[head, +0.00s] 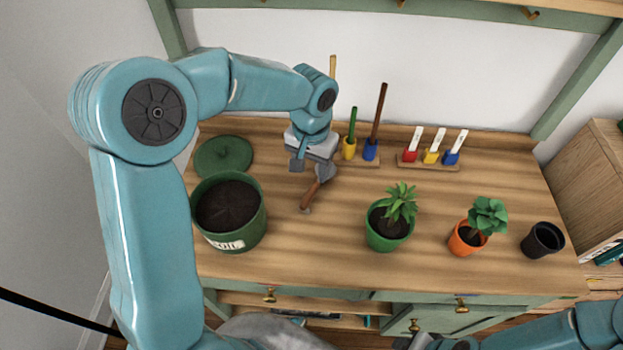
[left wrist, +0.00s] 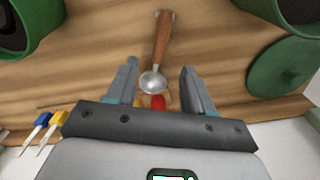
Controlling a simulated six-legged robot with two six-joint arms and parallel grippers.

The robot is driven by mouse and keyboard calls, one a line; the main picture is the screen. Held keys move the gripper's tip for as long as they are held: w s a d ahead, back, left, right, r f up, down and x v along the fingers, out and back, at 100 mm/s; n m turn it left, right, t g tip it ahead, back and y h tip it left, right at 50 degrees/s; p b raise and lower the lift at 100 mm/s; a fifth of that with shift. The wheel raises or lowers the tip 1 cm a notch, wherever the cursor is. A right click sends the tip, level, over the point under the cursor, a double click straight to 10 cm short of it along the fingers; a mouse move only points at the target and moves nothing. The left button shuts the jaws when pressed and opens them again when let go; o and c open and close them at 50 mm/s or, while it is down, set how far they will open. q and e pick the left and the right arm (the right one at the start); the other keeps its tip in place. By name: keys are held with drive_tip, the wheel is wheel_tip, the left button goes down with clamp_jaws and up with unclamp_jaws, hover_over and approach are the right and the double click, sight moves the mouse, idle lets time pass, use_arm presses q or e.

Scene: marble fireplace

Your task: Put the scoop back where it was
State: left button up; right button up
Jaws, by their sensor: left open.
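The scoop (head: 310,194) has a brown wooden handle and a metal bowl. It appears to lie on the wooden tabletop, handle toward the front, and shows in the left wrist view (left wrist: 162,40) with its bowl between my fingers. My left gripper (head: 311,168) is open above the bowl end, not closed on it; its fingers also show in the left wrist view (left wrist: 157,88). A wooden rack (head: 372,163) with yellow and blue sockets holds upright handles behind it. A red socket (left wrist: 158,102) shows just past the bowl. My right gripper is barely seen at the bottom edge.
A green soil pot (head: 258,222) and a green lid (head: 224,156) stand left of the scoop. A green potted plant (head: 388,236), an orange potted plant (head: 466,240) and an empty black pot (head: 543,241) stand right. A label rack (head: 430,165) is at the back.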

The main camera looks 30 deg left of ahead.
use_arm(q)
wheel_tip(320, 180, up, 3)
drive_tip(key=shift+r, duration=0.1)
idle(0.5)
